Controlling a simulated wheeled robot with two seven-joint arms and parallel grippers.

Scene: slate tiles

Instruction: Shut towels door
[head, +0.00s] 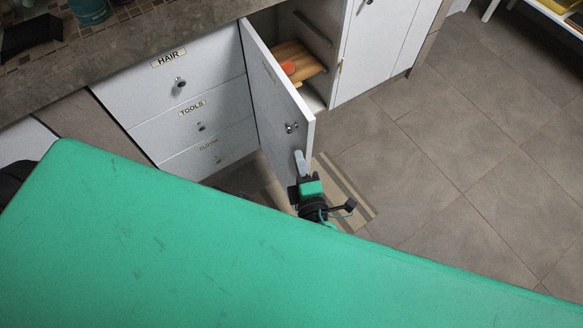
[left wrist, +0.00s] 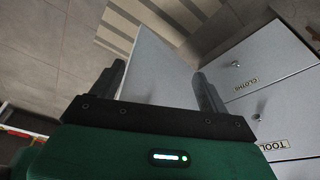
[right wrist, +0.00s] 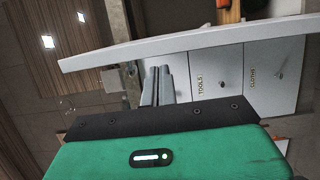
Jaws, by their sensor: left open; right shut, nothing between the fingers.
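The white cabinet door (head: 277,100) stands swung wide open from the cabinet, with a knob (head: 291,128) near its free edge. Its small label is too blurred to read. My right gripper (head: 300,162) is shut and empty at the door's lower free corner; I cannot tell whether it touches. In the right wrist view the door (right wrist: 200,40) crosses beyond the shut fingers (right wrist: 157,85). My left gripper (left wrist: 161,85) is open, and the door panel (left wrist: 156,70) shows between its fingers in the picture. The head view does not clearly show the left gripper.
Drawers labelled HAIR (head: 180,82), TOOLS (head: 200,127) and CLOTHS (head: 215,158) are shut, left of the door. The open compartment holds a wooden board (head: 300,62) with an orange item (head: 288,68). A striped mat (head: 345,190) lies on the tiles. Floor at right is clear.

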